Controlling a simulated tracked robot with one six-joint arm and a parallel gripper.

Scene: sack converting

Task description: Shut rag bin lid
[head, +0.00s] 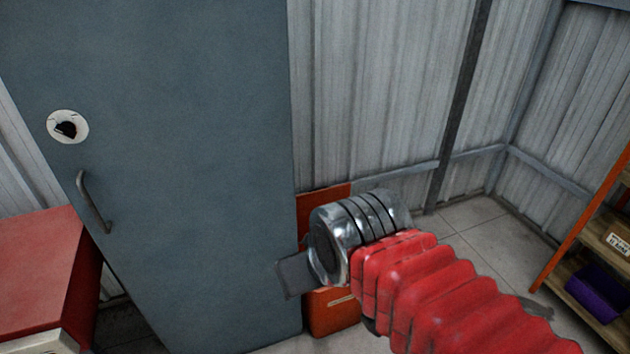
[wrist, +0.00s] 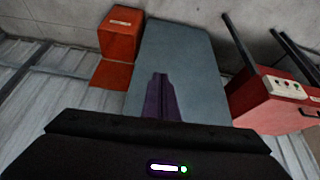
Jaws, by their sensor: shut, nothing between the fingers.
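The orange-red rag bin (head: 333,312) stands on the floor beside the tall grey door, partly hidden behind my arm in the head view. An upright orange panel (head: 325,203), seemingly its raised lid, rises behind it against the wall. In the wrist view, which looks upside down, the labelled bin body (wrist: 121,40) and the panel (wrist: 111,75) show left of the grey door. My gripper (wrist: 160,78) has its dark purple fingers together, empty, in front of the grey door. In the head view my gripper (head: 294,274) is mostly hidden by my wrist, left of the bin.
The tall grey door (head: 190,150) has a bar handle (head: 94,202). A red machine (head: 40,265) stands at left; its button panel (wrist: 284,87) shows in the wrist view. A shelf with a purple bin (head: 597,292) is at right. Floor is open between.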

